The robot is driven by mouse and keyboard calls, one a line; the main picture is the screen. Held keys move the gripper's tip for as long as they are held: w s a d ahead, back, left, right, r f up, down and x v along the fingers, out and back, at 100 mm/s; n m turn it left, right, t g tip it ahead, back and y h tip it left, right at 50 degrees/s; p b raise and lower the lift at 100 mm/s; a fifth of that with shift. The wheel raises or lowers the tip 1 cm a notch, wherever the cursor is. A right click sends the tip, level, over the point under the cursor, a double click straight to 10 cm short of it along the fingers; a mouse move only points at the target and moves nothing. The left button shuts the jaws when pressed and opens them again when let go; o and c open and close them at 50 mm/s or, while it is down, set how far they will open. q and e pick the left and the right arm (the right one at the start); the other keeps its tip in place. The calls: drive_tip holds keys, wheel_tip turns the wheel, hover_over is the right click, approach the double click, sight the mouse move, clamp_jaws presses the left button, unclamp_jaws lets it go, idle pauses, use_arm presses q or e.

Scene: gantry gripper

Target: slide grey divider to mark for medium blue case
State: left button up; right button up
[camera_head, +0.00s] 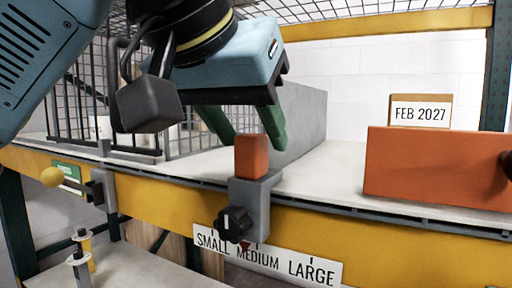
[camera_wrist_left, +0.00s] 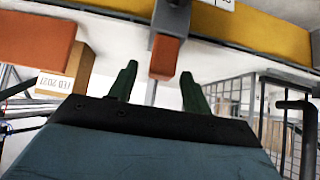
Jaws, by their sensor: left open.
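The grey divider (camera_head: 305,118) stands upright across the white shelf, behind my left gripper. A grey bracket (camera_head: 262,198) at the shelf's front edge carries an upright orange handle (camera_head: 251,157) and a black knob (camera_head: 234,223). A red pointer (camera_head: 245,246) below it sits slightly left of the middle of "MEDIUM" on the white size label (camera_head: 290,266). My left gripper (camera_head: 246,136) is open, its green fingers at the handle's top. In the wrist view the handle (camera_wrist_left: 165,55) lies between and just beyond the fingertips (camera_wrist_left: 158,73). No blue case shows.
An orange block (camera_head: 430,165) with a dark knob stands right on the shelf, before a box labelled FEB 2027 (camera_head: 420,112). A wire cage (camera_head: 95,110) stands left. Bare shelf lies between bracket and orange block.

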use_arm(q)
drive_tip(key=b+v, duration=0.1)
drive_tip(key=v, duration=0.9)
